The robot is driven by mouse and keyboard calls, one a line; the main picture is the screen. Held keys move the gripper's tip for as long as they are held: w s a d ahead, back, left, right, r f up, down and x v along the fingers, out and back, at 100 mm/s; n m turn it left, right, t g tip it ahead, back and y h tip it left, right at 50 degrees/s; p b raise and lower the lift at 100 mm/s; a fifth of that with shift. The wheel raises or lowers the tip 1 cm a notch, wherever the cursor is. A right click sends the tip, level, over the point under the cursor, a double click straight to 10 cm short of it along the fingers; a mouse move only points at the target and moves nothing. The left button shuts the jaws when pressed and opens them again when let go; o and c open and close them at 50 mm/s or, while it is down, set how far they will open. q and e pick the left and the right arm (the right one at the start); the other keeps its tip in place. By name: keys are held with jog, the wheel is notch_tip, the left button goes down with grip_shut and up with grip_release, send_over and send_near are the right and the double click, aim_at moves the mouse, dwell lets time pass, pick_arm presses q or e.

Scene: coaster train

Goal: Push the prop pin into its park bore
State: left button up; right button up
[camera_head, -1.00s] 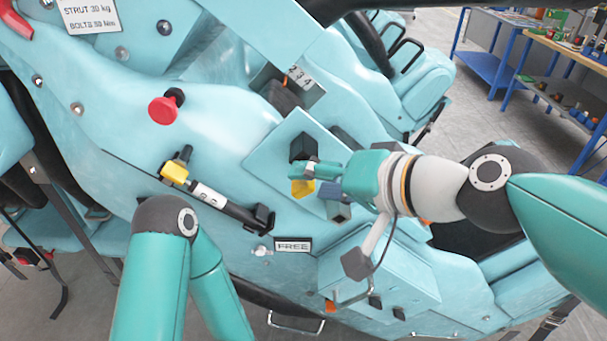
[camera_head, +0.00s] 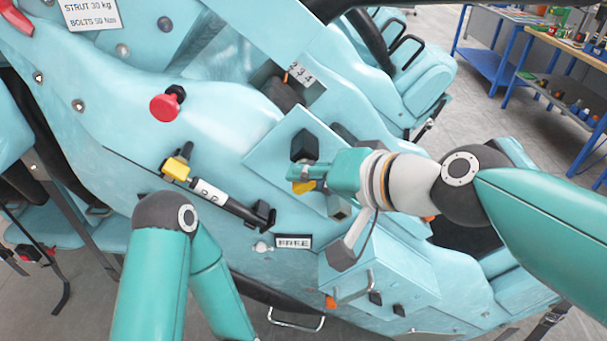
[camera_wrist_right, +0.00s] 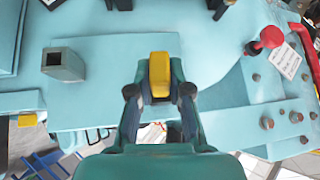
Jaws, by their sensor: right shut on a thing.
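My right gripper (camera_head: 300,174) reaches in from the right over a flat raised panel. It is shut on a yellow handle or block (camera_wrist_right: 160,74), seen between its two fingers in the right wrist view; this looks like the prop pin's grip. In the head view a yellow part (camera_head: 303,187) shows just below the fingers. A grey square-mouthed socket (camera_wrist_right: 63,64), possibly the park bore, stands on the panel apart from the gripper; it also shows in the head view (camera_head: 340,208). The pin's lower end is hidden. My left gripper is out of view.
A black block (camera_head: 304,145) stands close beside the right gripper. A black strut (camera_head: 230,203) with a yellow clip (camera_head: 176,168) lies to the left. A red knob (camera_head: 165,107), a FREE label (camera_head: 293,242) and a light-blue box (camera_head: 375,275) are nearby.

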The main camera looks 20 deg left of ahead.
grip_shut()
jog(key=shift+s, duration=0.15)
jog(key=shift+s+d, duration=0.2)
jog(key=shift+s, duration=0.3)
jog(key=shift+s+d, duration=0.2)
jog(key=shift+s, duration=0.3)
jog(key=shift+s+d, duration=0.2)
jog(key=shift+s, duration=0.55)
jog(key=shift+s+d, duration=0.25)
jog(key=shift+s, duration=0.55)
jog(key=shift+s+d, duration=0.2)
jog(key=shift+s, duration=0.55)
jog(key=shift+s, duration=0.1)
